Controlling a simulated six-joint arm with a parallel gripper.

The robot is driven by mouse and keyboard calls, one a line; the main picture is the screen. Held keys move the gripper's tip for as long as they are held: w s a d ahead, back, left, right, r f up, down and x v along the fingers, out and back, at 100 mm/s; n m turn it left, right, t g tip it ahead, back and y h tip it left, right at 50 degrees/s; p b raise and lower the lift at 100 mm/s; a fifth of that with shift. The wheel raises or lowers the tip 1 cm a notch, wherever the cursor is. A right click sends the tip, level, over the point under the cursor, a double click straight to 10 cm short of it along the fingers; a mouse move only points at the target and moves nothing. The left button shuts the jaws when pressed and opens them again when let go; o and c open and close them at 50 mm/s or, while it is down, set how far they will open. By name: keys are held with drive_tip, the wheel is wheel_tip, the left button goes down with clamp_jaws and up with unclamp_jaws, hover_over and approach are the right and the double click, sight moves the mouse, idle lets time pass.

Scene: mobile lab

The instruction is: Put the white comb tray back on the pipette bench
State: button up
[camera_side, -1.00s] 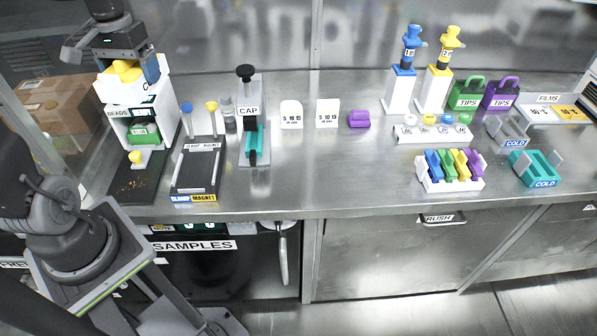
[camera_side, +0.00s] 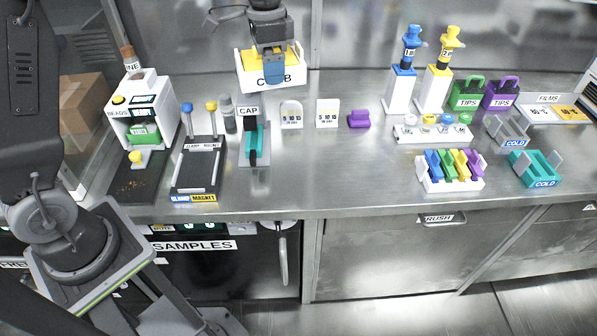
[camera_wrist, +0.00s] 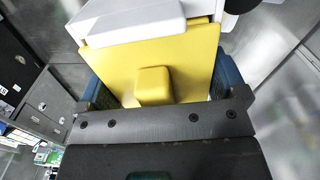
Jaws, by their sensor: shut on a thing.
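The white comb tray (camera_side: 243,80), lettered on its front, is held up above the bench in the side view, over the cap stand and the small white cards. My gripper (camera_side: 274,76) is shut on it from above, and its blue fingers cover part of the lettering. The tray has a yellow top. In the wrist view the yellow top with its knob (camera_wrist: 154,86) lies between my blue fingers (camera_wrist: 160,92). White parts show behind it. The pipette bench is the steel worktop (camera_side: 310,180) carrying the pipette stands.
The cap stand (camera_side: 254,150), two white cards (camera_side: 327,114) and a purple block (camera_side: 359,119) stand below the tray. Two pipette stands (camera_side: 400,92) rise to the right. The bead station (camera_side: 150,108) is at left. The front middle of the worktop is clear.

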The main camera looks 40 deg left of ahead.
sight(299, 65)
drive_tip(key=d, duration=0.2)
drive_tip(key=w+d+m, duration=0.1)
drive_tip(key=d+m, duration=0.1)
drive_tip(key=d, duration=0.1)
drive_tip(key=shift+w+d+f, duration=0.3)
drive_tip(key=shift+w+f, duration=0.05)
drive_tip(key=shift+w, duration=0.05)
drive_tip(key=shift+d+f, duration=0.2)
drive_tip(key=shift+d, duration=0.1)
wheel_tip(299, 65, down, 24)
drive_tip(key=shift+a+f, duration=0.1)
drive_tip(key=shift+f, duration=0.1)
drive_tip(key=o, duration=0.5)
drive_tip(key=shift+f, duration=0.15)
drive_tip(key=shift+o, duration=0.6)
